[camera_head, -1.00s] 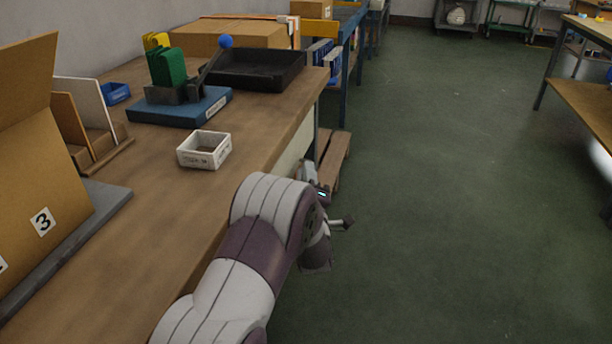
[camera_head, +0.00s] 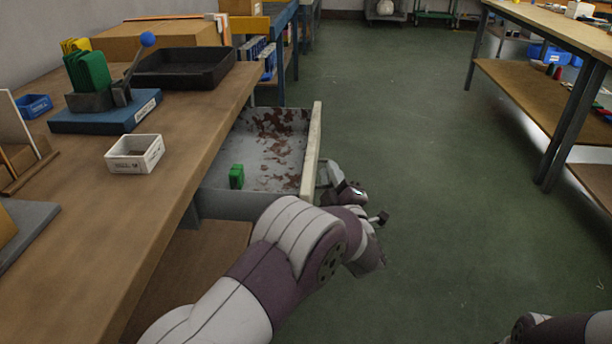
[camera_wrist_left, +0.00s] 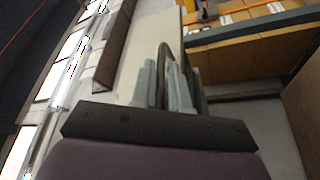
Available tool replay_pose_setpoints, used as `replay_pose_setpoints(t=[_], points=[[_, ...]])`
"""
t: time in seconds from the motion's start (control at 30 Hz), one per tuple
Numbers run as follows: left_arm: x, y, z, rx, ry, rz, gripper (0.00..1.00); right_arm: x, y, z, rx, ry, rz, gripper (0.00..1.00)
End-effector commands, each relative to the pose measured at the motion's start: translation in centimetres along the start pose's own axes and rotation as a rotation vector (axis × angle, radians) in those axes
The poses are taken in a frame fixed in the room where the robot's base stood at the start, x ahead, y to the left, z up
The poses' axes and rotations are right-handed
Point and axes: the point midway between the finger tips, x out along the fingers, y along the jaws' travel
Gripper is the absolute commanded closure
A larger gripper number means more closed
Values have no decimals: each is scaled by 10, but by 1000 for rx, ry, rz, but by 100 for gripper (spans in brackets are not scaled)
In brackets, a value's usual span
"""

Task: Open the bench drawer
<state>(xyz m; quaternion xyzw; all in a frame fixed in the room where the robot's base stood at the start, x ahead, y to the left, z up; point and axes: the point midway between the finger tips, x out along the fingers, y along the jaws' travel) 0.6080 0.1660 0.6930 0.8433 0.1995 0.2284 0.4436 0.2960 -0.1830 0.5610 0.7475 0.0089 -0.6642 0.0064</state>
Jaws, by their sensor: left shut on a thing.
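The bench drawer (camera_head: 314,140) is pulled out from the bench's right side in the head view. Its pale front panel stands well clear of the bench edge, and its grey, rust-stained inside shows. A small green object (camera_head: 236,177) lies in it. My left gripper (camera_head: 325,178) is at the outer face of the drawer front, partly hidden by my arm. In the left wrist view its two grey fingers (camera_wrist_left: 167,84) are closed around the dark curved handle (camera_wrist_left: 163,54). My right gripper is out of view; only part of my right arm shows at the bottom right.
The wooden bench top (camera_head: 150,205) carries a white box (camera_head: 135,154), a blue stand (camera_head: 105,113) with green pieces, and a black tray (camera_head: 185,70). A shelved table (camera_head: 530,95) stands at the right. The green floor between is clear.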

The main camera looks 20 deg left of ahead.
Motion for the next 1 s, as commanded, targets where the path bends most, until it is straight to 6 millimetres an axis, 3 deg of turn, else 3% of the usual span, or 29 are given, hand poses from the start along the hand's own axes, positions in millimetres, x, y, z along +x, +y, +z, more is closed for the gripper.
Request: replay_pose_setpoints(t=[0.23,0.67,0.7,1.0], points=[[-8,10,17,3,-2,-2,100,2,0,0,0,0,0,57],[-9,12,20,3,-2,-2,100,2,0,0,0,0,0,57],[-9,12,20,3,-2,-2,79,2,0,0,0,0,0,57],[-10,13,19,2,-1,-1,79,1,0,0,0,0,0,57]])
